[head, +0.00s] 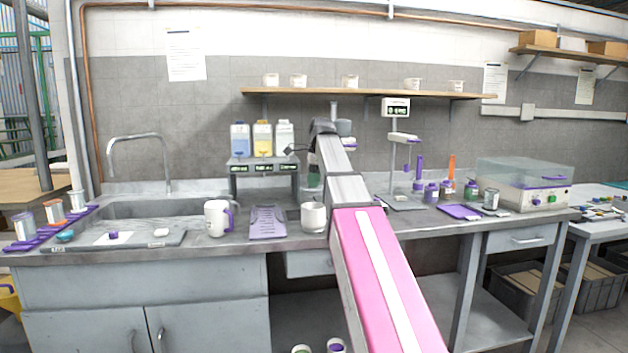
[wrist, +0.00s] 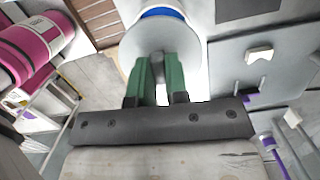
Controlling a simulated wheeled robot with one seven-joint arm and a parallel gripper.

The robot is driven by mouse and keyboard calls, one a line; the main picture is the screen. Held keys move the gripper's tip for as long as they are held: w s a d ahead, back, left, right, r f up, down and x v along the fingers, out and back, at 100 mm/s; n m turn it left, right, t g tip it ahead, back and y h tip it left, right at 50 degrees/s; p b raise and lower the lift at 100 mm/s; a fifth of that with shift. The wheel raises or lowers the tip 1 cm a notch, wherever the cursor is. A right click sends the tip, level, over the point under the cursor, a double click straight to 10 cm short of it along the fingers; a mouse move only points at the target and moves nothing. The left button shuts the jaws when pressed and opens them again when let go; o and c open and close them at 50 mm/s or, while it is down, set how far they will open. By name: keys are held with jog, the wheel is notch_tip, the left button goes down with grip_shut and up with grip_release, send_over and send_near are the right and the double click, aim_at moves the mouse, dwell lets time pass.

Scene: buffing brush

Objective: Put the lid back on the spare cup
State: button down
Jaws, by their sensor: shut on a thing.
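My gripper (wrist: 158,62) has green fingers, shut on a pale round piece (wrist: 186,72) that looks like the lid; the fingers cover its middle. A blue patch (wrist: 163,12) shows at its far edge. In the head view my arm reaches over the counter, and green fingertips (head: 314,178) seem to show beside it. A white cup (head: 313,218) stands upright on the counter below them; I cannot tell whether its top is open. A white mug (head: 217,218) with a purple handle stands to its left. Which cup is the spare one is not clear.
A purple tray (head: 267,223) lies between the two cups. Bottles (head: 262,138) stand on a dispenser rack behind. The sink (head: 165,208) is at left; a scale stand (head: 391,150), purple jars (head: 431,192) and a clear-lidded box (head: 522,183) are at right.

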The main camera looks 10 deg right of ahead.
jog(key=shift+d+f, duration=0.1)
jog(key=shift+f, duration=2.6)
jog(key=shift+f, duration=0.15)
jog(key=c, duration=0.6)
grip_release()
jog(key=shift+o, duration=0.2)
jog(key=shift+r, duration=3.5)
